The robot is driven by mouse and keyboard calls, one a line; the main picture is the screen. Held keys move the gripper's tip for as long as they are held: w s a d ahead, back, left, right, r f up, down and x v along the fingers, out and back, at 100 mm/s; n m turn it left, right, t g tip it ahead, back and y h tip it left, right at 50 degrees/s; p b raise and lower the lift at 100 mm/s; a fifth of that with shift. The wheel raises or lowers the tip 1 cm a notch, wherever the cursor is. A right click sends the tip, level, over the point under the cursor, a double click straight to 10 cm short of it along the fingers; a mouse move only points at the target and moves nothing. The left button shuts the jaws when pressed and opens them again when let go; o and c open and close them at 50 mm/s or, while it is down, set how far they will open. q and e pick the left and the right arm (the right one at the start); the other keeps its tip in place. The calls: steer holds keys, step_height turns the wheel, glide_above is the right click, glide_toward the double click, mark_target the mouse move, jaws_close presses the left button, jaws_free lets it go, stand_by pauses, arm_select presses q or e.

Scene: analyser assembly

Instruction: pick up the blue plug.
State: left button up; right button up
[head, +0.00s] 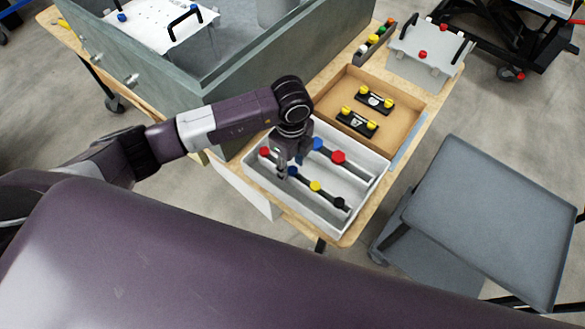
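A blue plug (318,144) sits in the upper part of the white tray (345,226), beside a red plug (338,157). A second blue plug (292,171) is lower in the tray, in a row with a yellow plug (315,186) and a black plug (339,203). My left gripper (285,172) points down into the tray, close to the lower blue plug. Its fingers are small and dark, so I cannot tell if they are open or touch the plug. My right gripper is not in view.
Another red plug (265,152) is at the tray's left. A cardboard box (345,85) with two black parts adjoins the tray. A large grey-green housing (230,107) stands behind my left arm. A grey cart (490,215) is at the right, with floor between it and the table.

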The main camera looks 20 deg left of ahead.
arm_select(q)
steer(key=c, duration=0.9)
steer(key=shift+o, duration=0.2)
